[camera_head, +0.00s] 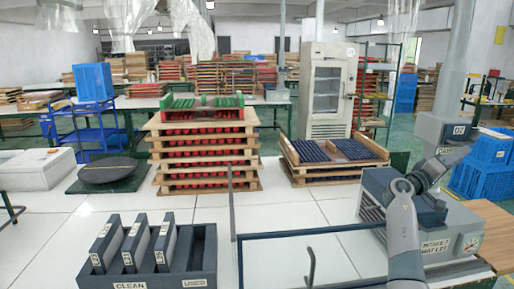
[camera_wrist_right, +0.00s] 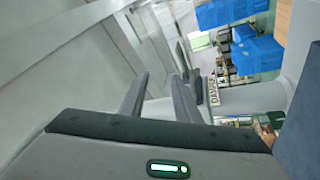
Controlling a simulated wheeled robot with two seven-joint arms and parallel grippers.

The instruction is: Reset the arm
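My right arm (camera_head: 404,235) comes up from the lower right in the head view and bends over the grey machine. Its far end is near the machine's upper box, where the gripper's fingers are too small to make out. In the right wrist view, the two dark fingers of my right gripper (camera_wrist_right: 162,80) stand apart with nothing between them. My left arm and left gripper are not in view.
A grey machine (camera_head: 375,185) stands at right. A dark box marked CLEAN (camera_head: 198,278) holds three upright slabs at front left. Stacked wooden trays with red pieces (camera_head: 205,160) and trays with dark blue pieces (camera_head: 330,150) stand behind. A thin dark rail (camera_head: 310,232) crosses the white-tiled front area.

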